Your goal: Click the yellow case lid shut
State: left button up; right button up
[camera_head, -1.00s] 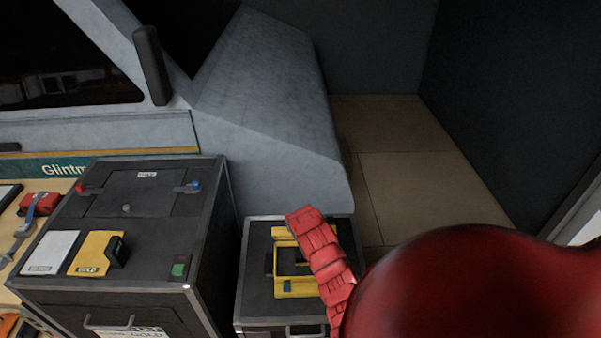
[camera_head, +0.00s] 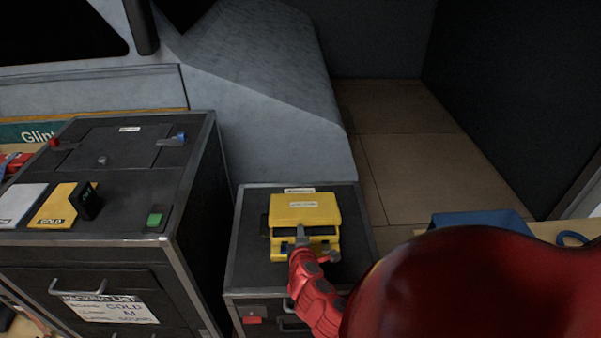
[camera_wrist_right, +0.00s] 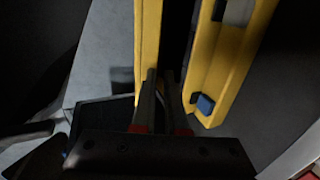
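The yellow case (camera_head: 283,250) sits on a dark cabinet right of centre in the head view. Its yellow lid (camera_head: 305,208) has a pale label and stands partly open, with a dark gap between lid and base. My right gripper (camera_head: 302,236) is at the front of the case, by the lid's front edge, and its fingers look close together. The right wrist view shows two yellow parts of the case with a dark gap between them and a blue latch (camera_wrist_right: 204,104). My right fingertips (camera_wrist_right: 160,82) are at that gap; contact is unclear. My left gripper is out of view.
A larger black cabinet (camera_head: 125,205) stands to the left, with a yellow GOLD card (camera_head: 58,204) and a green button (camera_head: 154,220) on top. A blue item (camera_head: 480,220) lies on a table at the right. Tiled floor (camera_head: 400,105) is clear behind.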

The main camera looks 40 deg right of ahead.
jog(key=o, duration=0.6)
jog(key=shift+r, duration=0.1)
jog(key=shift+o, duration=0.2)
jog(key=shift+s, duration=0.1)
jog(key=p+v, duration=0.7)
jog(key=v, duration=1)
jog(key=shift+r, duration=0.2)
jog(key=shift+s, duration=0.1)
